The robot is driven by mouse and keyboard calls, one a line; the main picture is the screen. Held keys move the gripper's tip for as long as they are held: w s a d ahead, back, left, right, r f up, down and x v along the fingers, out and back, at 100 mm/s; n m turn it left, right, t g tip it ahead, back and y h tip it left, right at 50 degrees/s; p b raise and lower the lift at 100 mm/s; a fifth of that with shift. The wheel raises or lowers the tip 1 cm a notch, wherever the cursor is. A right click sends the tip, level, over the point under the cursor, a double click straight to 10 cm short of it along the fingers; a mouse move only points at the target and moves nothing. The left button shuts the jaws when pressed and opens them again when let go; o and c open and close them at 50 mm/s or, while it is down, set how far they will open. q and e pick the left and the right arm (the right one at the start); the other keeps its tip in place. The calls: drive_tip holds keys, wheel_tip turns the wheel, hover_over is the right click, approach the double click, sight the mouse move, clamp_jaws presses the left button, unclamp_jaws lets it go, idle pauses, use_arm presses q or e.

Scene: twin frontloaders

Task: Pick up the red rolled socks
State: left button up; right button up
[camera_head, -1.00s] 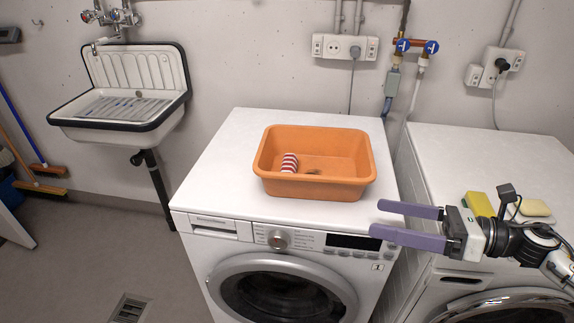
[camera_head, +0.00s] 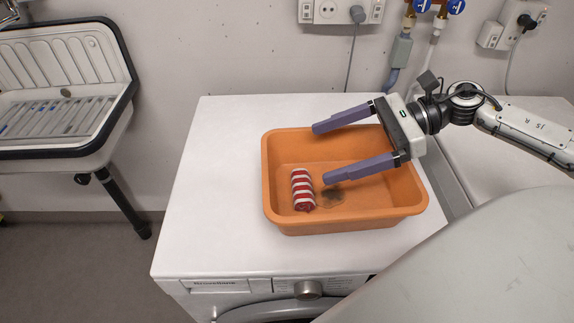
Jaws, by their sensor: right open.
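The red rolled socks (camera_head: 302,190), striped red and white, lie in the left part of the orange basin (camera_head: 345,221). The basin stands on top of the left washing machine. My right gripper (camera_head: 323,154) reaches in from the right over the basin, with its two purple fingers wide apart and pointing left. The nearer finger's tip is just right of the socks in the picture; the farther one is over the back rim. The gripper is empty. I cannot tell its exact height above the socks.
A dark spot (camera_head: 333,197) shows on the basin floor right of the socks. The white machine top (camera_head: 215,190) is clear left of the basin. A wall sink (camera_head: 62,90) is at the left. Pipes with blue valves and sockets are on the back wall.

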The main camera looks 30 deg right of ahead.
drive_tip(key=b, duration=0.2)
approach(305, 182)
drive_tip(key=x, duration=0.4)
drive_tip(key=shift+s+a+r, duration=0.1)
drive_tip(key=shift+s+r, duration=0.05)
drive_tip(key=shift+r, duration=0.05)
drive_tip(key=shift+w+a+f, duration=0.35)
drive_tip(key=shift+a+f, duration=0.25)
drive_tip(key=shift+w+a+f, duration=0.1)
drive_tip(key=shift+w+a, duration=0.05)
drive_tip(key=shift+a, duration=0.15)
drive_tip(key=shift+w+a+f+b, duration=0.15)
drive_tip(key=shift+w+a+b, duration=0.1)
drive_tip(key=shift+b, duration=0.1)
drive_tip(key=b+x, duration=0.1)
drive_tip(key=x, duration=0.1)
drive_tip(key=shift+w+a+f+b, duration=0.15)
drive_tip(key=shift+w+a+b, duration=0.1)
drive_tip(key=shift+a+b, duration=0.05)
drive_tip(key=shift+w+a+f, duration=0.25)
drive_tip(key=shift+a, duration=0.25)
use_arm(q)
drive_tip(key=f, duration=0.4)
drive_tip(key=shift+s+d+f, duration=0.1)
drive_tip(key=shift+s+d, duration=0.3)
use_arm(e)
drive_tip(key=shift+w+a, duration=0.1)
drive_tip(key=shift+a, duration=0.15)
